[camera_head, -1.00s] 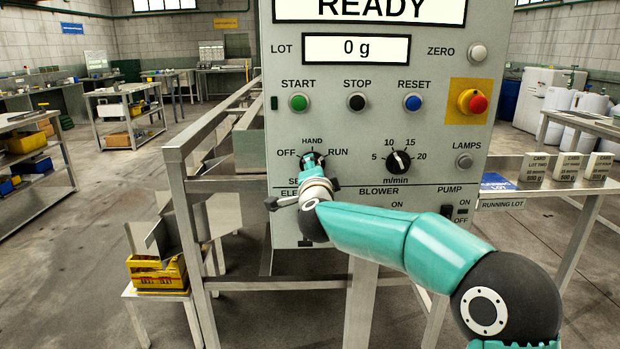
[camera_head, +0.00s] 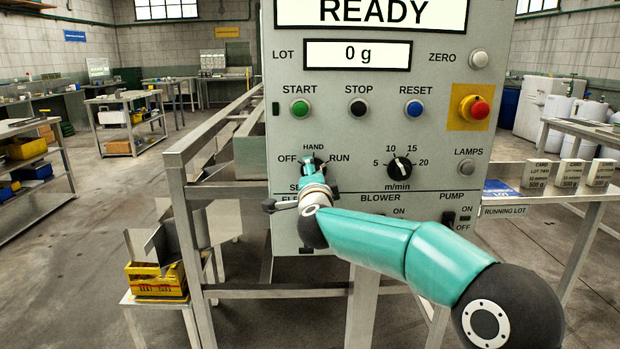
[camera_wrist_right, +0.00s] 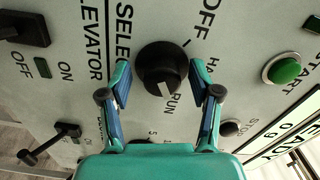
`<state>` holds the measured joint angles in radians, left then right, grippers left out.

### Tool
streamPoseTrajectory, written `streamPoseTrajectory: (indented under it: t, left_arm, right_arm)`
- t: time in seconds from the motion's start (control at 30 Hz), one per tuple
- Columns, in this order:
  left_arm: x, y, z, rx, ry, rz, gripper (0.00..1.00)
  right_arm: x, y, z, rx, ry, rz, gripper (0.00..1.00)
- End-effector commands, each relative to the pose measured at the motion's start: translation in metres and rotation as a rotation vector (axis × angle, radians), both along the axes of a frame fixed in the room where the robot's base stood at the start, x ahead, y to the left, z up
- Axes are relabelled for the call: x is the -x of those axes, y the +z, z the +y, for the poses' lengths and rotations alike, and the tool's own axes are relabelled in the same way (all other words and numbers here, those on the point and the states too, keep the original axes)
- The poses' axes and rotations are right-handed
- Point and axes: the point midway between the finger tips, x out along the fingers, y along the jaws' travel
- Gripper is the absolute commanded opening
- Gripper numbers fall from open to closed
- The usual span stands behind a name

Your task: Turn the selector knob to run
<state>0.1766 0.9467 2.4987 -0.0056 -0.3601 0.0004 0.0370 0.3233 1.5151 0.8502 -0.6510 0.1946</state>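The black selector knob (camera_wrist_right: 160,68) is on the grey panel in the right wrist view. Its white pointer is turned to the RUN label. In the head view the knob (camera_head: 313,163) is mostly hidden behind my right gripper (camera_head: 311,176). In the wrist view my right gripper (camera_wrist_right: 160,66) is open, its two blue-padded fingertips on either side of the knob with gaps showing. Whether the tips are level with the knob or short of it is hard to tell. My left gripper is not in view.
The speed dial (camera_head: 400,169) is right of the selector. The green START button (camera_head: 300,109), black STOP button (camera_head: 358,107) and red emergency button (camera_head: 474,107) are above. A T-shaped black handle (camera_wrist_right: 66,130) is near one finger in the wrist view. The display reads READY.

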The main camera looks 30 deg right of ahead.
Motion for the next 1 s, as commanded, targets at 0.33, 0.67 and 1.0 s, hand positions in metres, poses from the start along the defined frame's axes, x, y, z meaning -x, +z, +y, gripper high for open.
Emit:
streamPoseTrajectory:
  t: [0.33,0.67,1.0]
  left_arm:
    - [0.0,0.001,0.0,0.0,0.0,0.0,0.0]
    - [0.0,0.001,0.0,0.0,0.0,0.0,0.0]
    - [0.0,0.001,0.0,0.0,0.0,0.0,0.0]
  right_arm:
    - [0.004,0.001,0.001,0.001,-0.004,-0.002,0.63]
    - [0.045,0.002,0.027,0.0,0.0,-0.002,0.63]
    - [0.093,0.001,0.057,0.0,0.0,-0.002,0.63]
